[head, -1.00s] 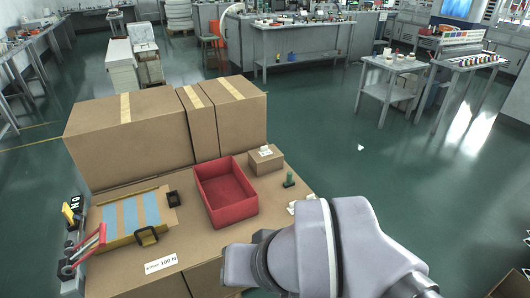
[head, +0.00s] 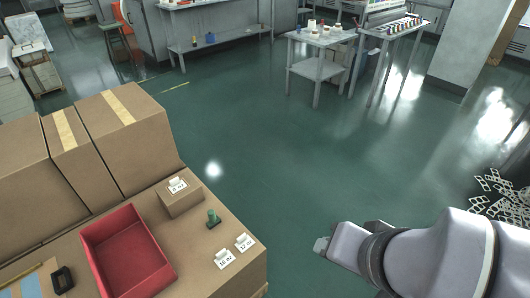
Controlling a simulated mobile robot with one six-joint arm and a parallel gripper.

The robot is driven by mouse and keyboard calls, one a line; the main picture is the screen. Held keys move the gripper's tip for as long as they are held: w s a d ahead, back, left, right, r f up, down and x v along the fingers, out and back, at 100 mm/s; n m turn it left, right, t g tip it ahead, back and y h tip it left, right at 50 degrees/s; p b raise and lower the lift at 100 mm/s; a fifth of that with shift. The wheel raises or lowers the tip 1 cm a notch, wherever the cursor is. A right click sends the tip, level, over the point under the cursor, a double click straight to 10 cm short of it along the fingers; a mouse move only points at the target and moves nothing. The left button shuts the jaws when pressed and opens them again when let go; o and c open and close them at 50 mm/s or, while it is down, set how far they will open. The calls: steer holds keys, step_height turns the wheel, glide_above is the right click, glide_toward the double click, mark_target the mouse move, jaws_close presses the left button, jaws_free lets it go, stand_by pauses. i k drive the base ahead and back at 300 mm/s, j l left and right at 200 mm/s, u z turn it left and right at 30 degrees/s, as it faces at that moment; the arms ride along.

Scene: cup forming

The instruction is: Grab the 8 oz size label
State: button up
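The 8 oz label (head: 178,186) is a small white tag with dark print on top of a small cardboard box (head: 181,200). Its print is small but appears to read 8 oz. Two similar white tags, the 16 oz label (head: 225,259) and the 12 oz label (head: 243,243), stand near the right corner of the cardboard work surface. My gripper (head: 324,246) is at the end of my grey arm at lower right, out past the surface's right edge and apart from all the labels. Its fingers are not clearly visible.
A red open bin (head: 127,252) stands left of the small box. A green peg on a dark base (head: 213,219) sits between the small box and the tags. Large taped boxes (head: 125,140) stand behind. Open green floor lies to the right.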

mark_target(177, 184)
steer(key=i+l+z, duration=0.1)
steer(key=i+l, duration=0.2)
steer(key=i, duration=0.15)
steer(key=i+l+z, duration=0.1)
steer(key=i+l, duration=0.15)
steer(key=i, duration=0.25)
steer(key=i+l+z, duration=0.1)
steer(key=i, duration=0.4)
steer(key=i+j+u, duration=0.15)
steer(key=u, duration=0.3)
steer(key=i+u, duration=0.35)
steer(key=u, duration=0.15)
steer(key=i+u, duration=0.3)
steer(key=u, duration=0.15)
steer(key=i+l+u, duration=0.15)
steer(key=u, duration=0.35)
steer(key=i+l+u, duration=0.3)
steer(key=u, duration=0.15)
steer(key=i+l+u, duration=0.2)
steer(key=u, duration=0.25)
steer(key=i+l+u, duration=0.1)
steer(key=l+u, duration=0.4)
steer(key=i+u, duration=0.2)
steer(key=u, duration=0.3)
steer(key=i+l+u, duration=0.1)
steer(key=u, duration=0.35)
steer(key=i+l+u, duration=0.2)
steer(key=u, duration=0.3)
steer(key=i+l, duration=0.05)
steer(key=i, duration=0.05)
